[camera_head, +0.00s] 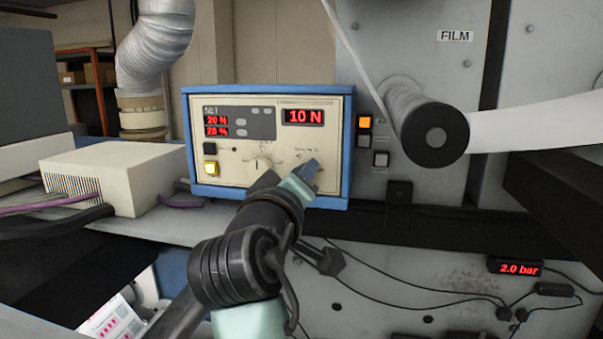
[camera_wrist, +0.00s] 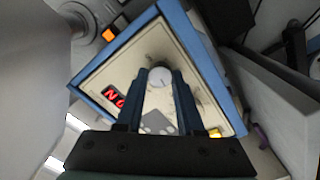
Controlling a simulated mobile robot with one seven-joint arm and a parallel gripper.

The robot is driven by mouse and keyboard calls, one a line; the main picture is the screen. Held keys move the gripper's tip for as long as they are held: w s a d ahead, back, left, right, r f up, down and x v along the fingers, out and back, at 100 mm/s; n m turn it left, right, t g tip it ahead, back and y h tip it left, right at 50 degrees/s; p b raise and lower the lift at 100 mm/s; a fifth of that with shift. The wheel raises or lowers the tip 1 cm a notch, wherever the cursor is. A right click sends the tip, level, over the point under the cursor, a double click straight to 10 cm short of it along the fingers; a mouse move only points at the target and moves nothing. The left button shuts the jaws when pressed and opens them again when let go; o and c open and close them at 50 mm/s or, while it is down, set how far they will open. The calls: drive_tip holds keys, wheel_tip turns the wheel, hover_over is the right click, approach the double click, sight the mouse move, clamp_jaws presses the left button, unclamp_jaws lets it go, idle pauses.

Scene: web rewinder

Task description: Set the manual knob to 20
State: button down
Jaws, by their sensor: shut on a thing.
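The control box (camera_head: 229,180) has a cream face in a blue frame. Its large red display (camera_head: 303,117) reads 10 N. A smaller SET readout (camera_head: 216,121) shows 20 N, with a percent line below that is hard to read. My gripper (camera_head: 309,167) is at the right-hand knob, under a small blurred label, and hides it in the head view. In the wrist view, a pale round knob (camera_wrist: 160,78) with a dark pointer line sits between the fingertips of my gripper (camera_wrist: 161,75), which is shut on it. Its scale is not readable. Another knob (camera_head: 258,165) stands left of it.
A yellow lit button (camera_head: 211,168) is at the panel's lower left. A film roller (camera_head: 432,130) and an orange lamp (camera_head: 365,122) are to the right. A beige vented box (camera_head: 115,175) stands left. Cables and a 2.0 bar display (camera_head: 516,267) are lower right.

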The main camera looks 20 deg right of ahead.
drive_tip(key=shift+n, duration=0.6)
drive_tip(key=c, duration=0.5)
unclamp_jaws()
drive_tip(key=b+v, duration=0.5)
drive_tip(key=v, duration=0.8)
